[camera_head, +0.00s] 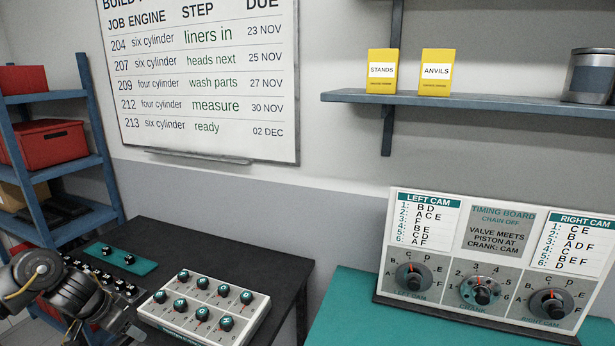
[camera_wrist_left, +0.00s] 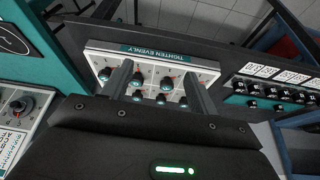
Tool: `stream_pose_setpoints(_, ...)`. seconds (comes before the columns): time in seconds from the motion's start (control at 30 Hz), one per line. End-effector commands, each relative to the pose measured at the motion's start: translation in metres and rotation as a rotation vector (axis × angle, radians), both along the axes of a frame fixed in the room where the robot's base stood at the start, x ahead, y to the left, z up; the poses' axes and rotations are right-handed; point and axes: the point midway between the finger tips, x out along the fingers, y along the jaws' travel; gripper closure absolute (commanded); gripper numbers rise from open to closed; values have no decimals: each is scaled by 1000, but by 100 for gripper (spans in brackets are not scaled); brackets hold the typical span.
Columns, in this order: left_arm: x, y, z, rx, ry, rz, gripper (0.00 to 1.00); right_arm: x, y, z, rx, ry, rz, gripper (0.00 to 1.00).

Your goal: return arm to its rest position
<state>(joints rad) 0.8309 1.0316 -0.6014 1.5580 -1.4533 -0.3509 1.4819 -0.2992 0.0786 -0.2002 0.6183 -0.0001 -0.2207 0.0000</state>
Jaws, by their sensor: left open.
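My left arm (camera_head: 70,292) comes in at the lower left of the head view, low over the black table's left side. In the left wrist view my left gripper (camera_wrist_left: 158,72) is open, its two dark fingers spread apart with nothing between them. Beyond the fingers lies a white panel of dark knobs marked "TIGHTEN EVENLY" (camera_wrist_left: 160,54). The panel also shows in the head view (camera_head: 190,331), to the right of the arm. The fingers overlap the panel in the picture; I cannot tell how far above it they are. My right gripper is in neither view.
The black table (camera_head: 225,250) has clear room behind the panel. A blue shelf rack (camera_head: 103,165) stands at left. The timing board (camera_head: 497,240) stands on a teal-topped bench (camera_head: 340,315) at right.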

Motion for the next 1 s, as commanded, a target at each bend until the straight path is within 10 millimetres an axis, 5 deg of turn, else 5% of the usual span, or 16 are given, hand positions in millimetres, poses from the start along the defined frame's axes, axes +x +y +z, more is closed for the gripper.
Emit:
stream_pose_setpoints(0.33, 21, -44, -58, -89, -16, -60, 41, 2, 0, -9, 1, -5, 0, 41)
stream_pose_setpoints(0.57, 25, -76, -127, -175, -40, -78, 41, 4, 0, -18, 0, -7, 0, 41)
stream_pose_setpoints(0.77, 15, -110, -221, -250, -67, -63, 41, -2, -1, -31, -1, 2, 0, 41)
stream_pose_setpoints(0.87, -7, -130, -292, -280, -76, -32, 41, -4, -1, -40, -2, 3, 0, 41)
stream_pose_setpoints(1.0, -61, -149, -392, -270, -72, 31, 41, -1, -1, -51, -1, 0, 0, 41)
